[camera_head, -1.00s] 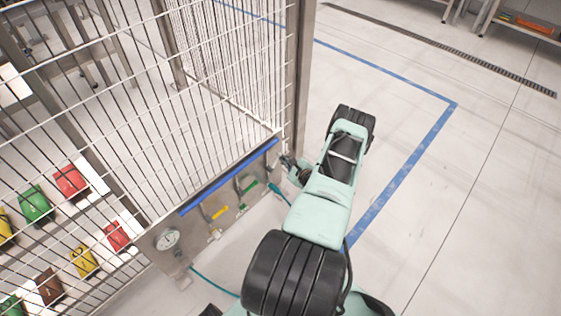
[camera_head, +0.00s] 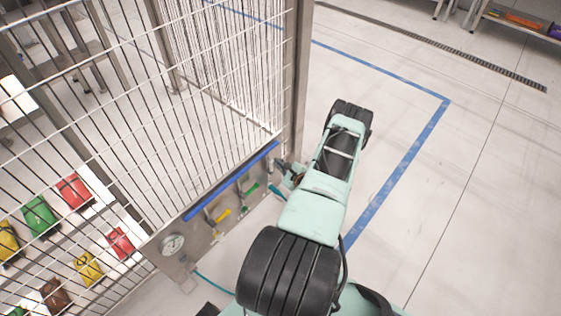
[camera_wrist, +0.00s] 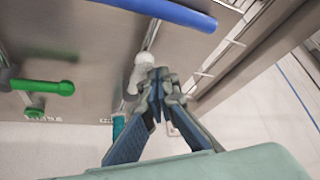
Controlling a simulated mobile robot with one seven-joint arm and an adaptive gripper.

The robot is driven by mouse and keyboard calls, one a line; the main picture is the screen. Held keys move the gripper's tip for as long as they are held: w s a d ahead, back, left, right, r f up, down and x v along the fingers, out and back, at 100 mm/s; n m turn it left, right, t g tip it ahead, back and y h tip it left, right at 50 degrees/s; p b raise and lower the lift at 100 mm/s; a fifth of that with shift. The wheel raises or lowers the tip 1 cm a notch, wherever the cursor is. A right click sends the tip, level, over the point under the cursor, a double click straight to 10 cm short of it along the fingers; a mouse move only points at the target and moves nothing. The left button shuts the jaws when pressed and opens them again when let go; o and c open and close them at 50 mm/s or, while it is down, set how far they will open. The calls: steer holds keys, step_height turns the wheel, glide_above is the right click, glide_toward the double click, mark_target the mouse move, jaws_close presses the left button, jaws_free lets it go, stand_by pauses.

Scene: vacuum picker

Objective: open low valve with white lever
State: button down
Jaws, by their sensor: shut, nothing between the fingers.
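A white lever (camera_wrist: 138,72) sits on a metal valve pipe on the grey panel (camera_wrist: 95,40), under a blue bar. My gripper (camera_wrist: 160,78) is shut, with its fingertips together and nothing between them. The tips are right beside the white lever, on its right side in the wrist view; I cannot tell whether they touch it. In the head view, my gripper (camera_head: 278,166) is at the right end of the panel, and the white lever is too small or hidden to make out. A teal hose end (camera_wrist: 119,124) shows below the white lever's valve.
A green lever (camera_wrist: 45,86) is on the panel left of the white one, with a yellow lever (camera_head: 219,216) and a gauge (camera_head: 171,243) further along. The blue bar (camera_wrist: 160,11) runs above. A fence post (camera_head: 297,80) stands close behind. Floor on the right is open.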

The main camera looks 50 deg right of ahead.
steer(key=shift+w+a, duration=0.1)
steer(key=shift+a, duration=0.45)
steer(key=shift+d, duration=0.1)
steer(key=s, duration=0.9)
steer(key=shift+s+r, duration=0.15)
steer(key=shift+s, duration=0.25)
stand_by(0.5)
